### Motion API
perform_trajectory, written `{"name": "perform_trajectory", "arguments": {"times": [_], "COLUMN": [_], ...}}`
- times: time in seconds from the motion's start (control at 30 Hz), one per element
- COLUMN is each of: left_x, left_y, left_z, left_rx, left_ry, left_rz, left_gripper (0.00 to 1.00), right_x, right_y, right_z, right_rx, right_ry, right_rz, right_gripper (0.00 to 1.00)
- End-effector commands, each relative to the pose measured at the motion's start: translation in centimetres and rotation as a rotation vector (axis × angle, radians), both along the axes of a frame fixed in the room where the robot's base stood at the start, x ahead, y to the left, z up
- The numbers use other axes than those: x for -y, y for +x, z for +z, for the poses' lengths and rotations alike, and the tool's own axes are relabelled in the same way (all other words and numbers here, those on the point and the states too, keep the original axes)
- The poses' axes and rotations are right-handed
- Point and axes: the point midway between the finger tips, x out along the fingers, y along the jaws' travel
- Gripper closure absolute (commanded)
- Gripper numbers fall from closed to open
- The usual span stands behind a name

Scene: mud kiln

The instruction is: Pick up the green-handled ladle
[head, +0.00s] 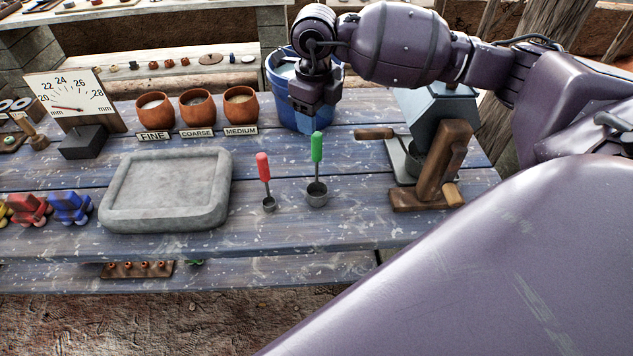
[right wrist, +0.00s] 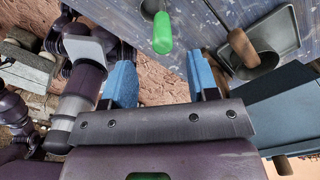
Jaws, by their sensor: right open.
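The green-handled ladle (head: 317,148) stands upright on the blue plank table, its grey cup (head: 316,194) at the bottom. A smaller red-handled ladle (head: 263,167) stands to its left. My right gripper (head: 314,108) points down above and behind the green handle in the head view, apart from it. In the right wrist view my right gripper (right wrist: 162,74) shows two blue fingers spread wide with nothing between them. The green handle (right wrist: 163,33) appears beyond the fingertips, roughly centred between them. My left gripper is not in view.
A blue bucket (head: 279,88) stands behind my right gripper. A wooden-handled scoop (head: 376,133) and a wooden stand (head: 432,178) are to the right. A grey stone tray (head: 120,210) lies left of the ladles; clay pots (head: 197,108) stand behind it. Table around the ladles is clear.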

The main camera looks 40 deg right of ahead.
Motion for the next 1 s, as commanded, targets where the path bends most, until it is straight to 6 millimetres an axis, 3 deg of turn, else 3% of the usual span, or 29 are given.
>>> {"name": "perform_trajectory", "arguments": {"times": [0.1,0.37,0.63,0.9,1.0], "left_x": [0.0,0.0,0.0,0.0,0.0], "left_y": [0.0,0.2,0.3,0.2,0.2], "left_z": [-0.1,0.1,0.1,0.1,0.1], "left_rx": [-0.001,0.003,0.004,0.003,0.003], "left_ry": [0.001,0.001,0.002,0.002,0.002], "left_rz": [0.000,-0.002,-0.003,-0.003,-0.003], "left_gripper": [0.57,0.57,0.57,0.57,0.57], "right_x": [0.0,0.1,0.3,0.3,0.3], "right_y": [0.0,0.0,0.0,0.0,0.0], "right_z": [-1.6,-3.2,-6.8,-7.3,-7.3], "right_rx": [-0.001,-0.002,-0.002,0.001,0.001], "right_ry": [0.001,0.002,0.002,0.001,0.001], "right_rz": [0.001,0.000,0.000,0.001,0.001], "right_gripper": [0.46,0.46,0.46,0.46,0.58]}}
